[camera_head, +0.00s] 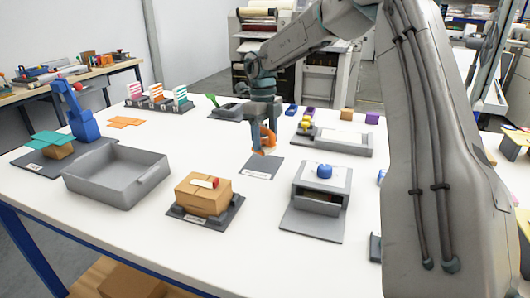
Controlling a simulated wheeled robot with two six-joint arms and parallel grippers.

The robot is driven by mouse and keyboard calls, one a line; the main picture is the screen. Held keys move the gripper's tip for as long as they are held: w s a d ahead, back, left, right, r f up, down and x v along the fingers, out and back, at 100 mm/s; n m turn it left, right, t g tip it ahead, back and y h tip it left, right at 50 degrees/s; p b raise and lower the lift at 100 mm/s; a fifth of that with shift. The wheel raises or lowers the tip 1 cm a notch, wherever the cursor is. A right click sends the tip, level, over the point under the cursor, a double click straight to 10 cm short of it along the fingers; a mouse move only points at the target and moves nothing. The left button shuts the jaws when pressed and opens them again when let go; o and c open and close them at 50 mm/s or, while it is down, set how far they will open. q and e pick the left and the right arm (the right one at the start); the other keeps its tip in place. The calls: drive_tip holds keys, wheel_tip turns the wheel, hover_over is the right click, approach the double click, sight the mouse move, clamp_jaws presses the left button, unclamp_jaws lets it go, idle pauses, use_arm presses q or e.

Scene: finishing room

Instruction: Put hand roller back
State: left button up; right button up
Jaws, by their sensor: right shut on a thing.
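My right gripper (263,122) points down over the middle of the white table and is shut on an orange-handled thing, which looks like the hand roller (267,141). The gripper hides part of it. The roller is upright, with its lower end just over the back part of a flat grey pad (257,173) with a white label. I cannot tell whether it touches the pad. My left gripper is not in view.
A grey tray (104,193), a brown box with a red-and-white item (203,194) and a grey unit with a blue knob (318,197) stand nearer. Coloured card racks (157,97), a dark tray (229,110) and a pale tray (332,140) stand behind. My right arm hides the table's right part.

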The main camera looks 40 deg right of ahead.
sight(264, 141)
drive_tip(key=shift+f, duration=0.2)
wheel_tip(264, 141, down, 3)
drive_tip(key=shift+r, duration=0.2)
drive_tip(key=shift+w+f, duration=0.1)
drive_tip(key=shift+f, duration=0.2)
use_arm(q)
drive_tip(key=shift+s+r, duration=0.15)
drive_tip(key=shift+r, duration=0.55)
